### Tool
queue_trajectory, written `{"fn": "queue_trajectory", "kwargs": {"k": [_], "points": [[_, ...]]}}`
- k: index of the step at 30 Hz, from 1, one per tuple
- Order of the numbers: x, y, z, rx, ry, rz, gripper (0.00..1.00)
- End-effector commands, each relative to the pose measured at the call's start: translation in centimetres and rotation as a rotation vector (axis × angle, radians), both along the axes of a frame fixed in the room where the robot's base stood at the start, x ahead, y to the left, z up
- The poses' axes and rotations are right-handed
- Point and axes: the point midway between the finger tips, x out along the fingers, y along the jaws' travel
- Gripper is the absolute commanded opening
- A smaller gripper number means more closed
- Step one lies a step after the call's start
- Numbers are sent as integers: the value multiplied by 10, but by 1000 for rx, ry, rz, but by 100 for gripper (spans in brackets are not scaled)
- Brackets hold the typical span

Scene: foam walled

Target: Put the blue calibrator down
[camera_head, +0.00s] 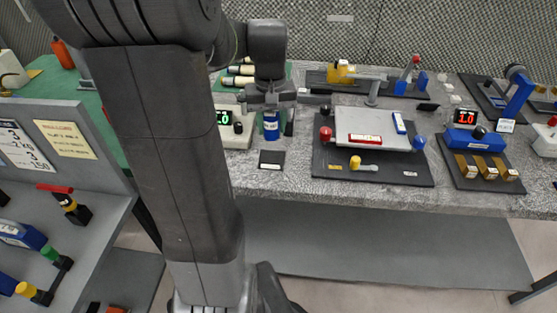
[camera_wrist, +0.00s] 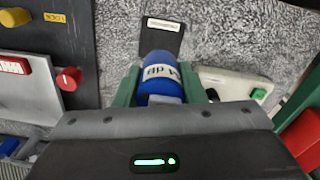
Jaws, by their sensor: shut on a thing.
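The blue calibrator (camera_wrist: 160,75) is a blue cylinder with a white label. It is held between the green fingers of my gripper (camera_wrist: 160,85) in the wrist view. In the head view, my gripper (camera_head: 271,108) hangs over the grey speckled table, with the blue calibrator (camera_head: 271,126) below it. A small black pad with a white label (camera_head: 271,159) lies on the table just in front of the calibrator. The pad (camera_wrist: 162,35) also shows beyond the calibrator's end in the wrist view. I cannot tell whether the calibrator touches the table.
A white device with a green display (camera_head: 235,130) stands close left of the calibrator. A black board with a grey plate (camera_head: 335,175) and red and blue knobs lies to the right. A blue device with a red display (camera_head: 470,140) stands farther right. The table's front edge is near the pad.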

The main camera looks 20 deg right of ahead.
Motion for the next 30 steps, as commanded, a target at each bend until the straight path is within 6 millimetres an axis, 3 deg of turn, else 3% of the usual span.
{"fn": "queue_trajectory", "kwargs": {"k": [3, 15, 29, 30], "points": [[-1, 0, -25, 2, 5, 0, 14], [0, 0, -73, 1, 2, -1, 14], [0, 0, -83, 0, -1, -1, 14], [0, 0, -82, 0, -1, -1, 43]]}}
